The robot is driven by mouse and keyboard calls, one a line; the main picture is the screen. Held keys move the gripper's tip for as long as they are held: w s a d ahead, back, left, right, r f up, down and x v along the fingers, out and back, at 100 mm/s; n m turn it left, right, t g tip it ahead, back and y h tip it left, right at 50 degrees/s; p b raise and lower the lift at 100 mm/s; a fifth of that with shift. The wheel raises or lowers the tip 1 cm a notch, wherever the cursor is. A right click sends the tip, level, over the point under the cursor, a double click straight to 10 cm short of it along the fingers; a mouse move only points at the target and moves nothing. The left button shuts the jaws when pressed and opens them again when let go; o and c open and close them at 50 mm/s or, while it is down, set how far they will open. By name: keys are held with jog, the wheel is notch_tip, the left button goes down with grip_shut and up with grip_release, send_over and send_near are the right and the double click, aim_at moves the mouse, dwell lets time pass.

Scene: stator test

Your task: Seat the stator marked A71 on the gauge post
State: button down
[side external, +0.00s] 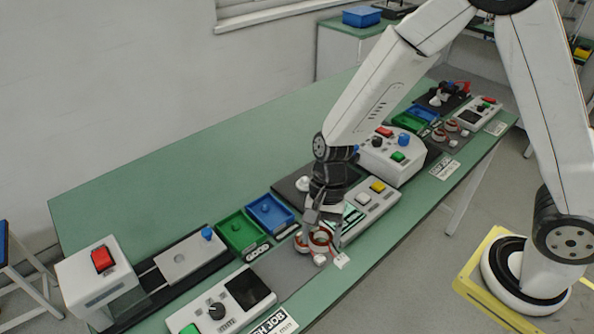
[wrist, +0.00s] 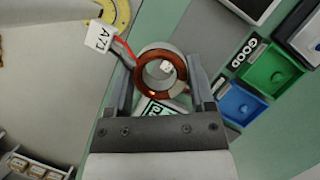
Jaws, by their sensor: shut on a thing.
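The stator marked A71 (wrist: 150,87) is a ring with copper windings and a red lead to a white tag (wrist: 98,37) reading A71. My gripper (wrist: 162,78) is shut on it, one finger on each side. In the side external view my gripper (side external: 322,228) points down low over the grey mat (side external: 285,277). The held stator (side external: 320,239) shows below the fingers, its white tag (side external: 341,260) to the right. I cannot tell whether it touches the mat. A small white thing shows through its bore in the wrist view. I cannot identify the gauge post with certainty.
A green bin (side external: 241,232) marked GOOD and a blue bin (side external: 269,213) lie left of my gripper. A control box with a screen (side external: 246,289) stands in front. A white tester (side external: 392,155) stands behind on the right. The table's back left (side external: 170,190) is clear.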

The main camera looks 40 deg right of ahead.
jog(key=w+d+f, duration=0.1)
jog(key=w+d, duration=0.4)
jog(key=w, duration=0.9)
send_over(305, 179)
jog(key=shift+x, duration=0.75)
jog(key=shift+w+d+f, duration=0.1)
jog(key=shift+w+d, duration=0.35)
jog(key=shift+d, duration=0.15)
jog(key=shift+f, duration=0.15)
jog(key=shift+f, duration=2.2)
jog(key=shift+f, duration=1.45)
grip_release()
